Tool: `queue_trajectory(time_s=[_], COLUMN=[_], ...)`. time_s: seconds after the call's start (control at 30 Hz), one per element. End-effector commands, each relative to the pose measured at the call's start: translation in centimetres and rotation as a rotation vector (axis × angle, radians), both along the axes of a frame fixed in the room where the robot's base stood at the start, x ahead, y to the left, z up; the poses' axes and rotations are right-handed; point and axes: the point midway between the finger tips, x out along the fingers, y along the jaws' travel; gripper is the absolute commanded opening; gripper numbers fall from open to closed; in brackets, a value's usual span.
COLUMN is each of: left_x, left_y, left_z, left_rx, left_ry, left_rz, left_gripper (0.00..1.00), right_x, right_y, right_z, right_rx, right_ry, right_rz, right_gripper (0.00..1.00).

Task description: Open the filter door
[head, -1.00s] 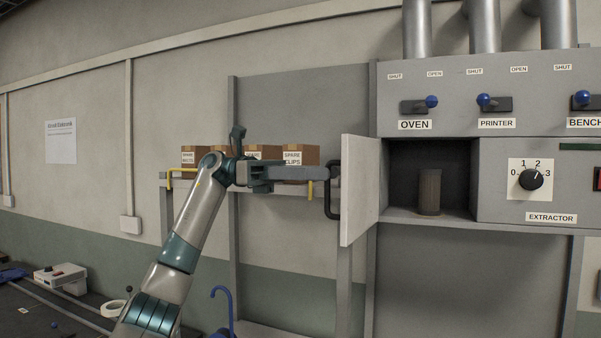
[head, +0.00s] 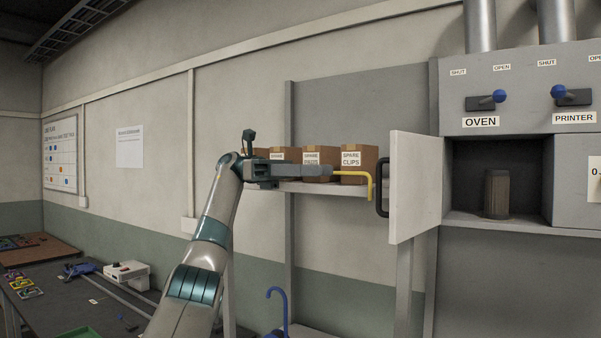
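The filter door (head: 416,187) is a pale grey panel standing swung open to the left of its compartment, with a black handle (head: 382,187) on its outer edge. Inside the open compartment stands a brownish cylindrical filter (head: 497,193). My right gripper is out of view.
Switch levers (head: 499,96) sit above the compartment. A dark workbench (head: 60,305) with a white box (head: 127,273) is at lower left.

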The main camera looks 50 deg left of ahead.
Motion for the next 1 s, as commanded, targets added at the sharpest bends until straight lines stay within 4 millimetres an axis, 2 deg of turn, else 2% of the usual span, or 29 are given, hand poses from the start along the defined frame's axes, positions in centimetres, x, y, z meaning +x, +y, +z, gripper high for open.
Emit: queue_trajectory(time_s=[0.1, 0.3, 1.0], left_x=[-0.4, -0.9, -1.0], left_y=[1.4, 2.7, 3.0], left_z=[0.2, 0.1, 0.0], left_rx=[-0.002, -0.001, 0.000], left_ry=[-0.001, -0.001, -0.001], left_rz=[0.001, 0.001, 0.000], left_gripper=[0.28, 0.28, 0.28], right_x=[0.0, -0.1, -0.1], right_y=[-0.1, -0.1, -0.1], right_z=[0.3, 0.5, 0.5], right_rx=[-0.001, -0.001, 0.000], right_ry=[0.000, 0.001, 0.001], right_rz=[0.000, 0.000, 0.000], right_gripper=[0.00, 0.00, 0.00])
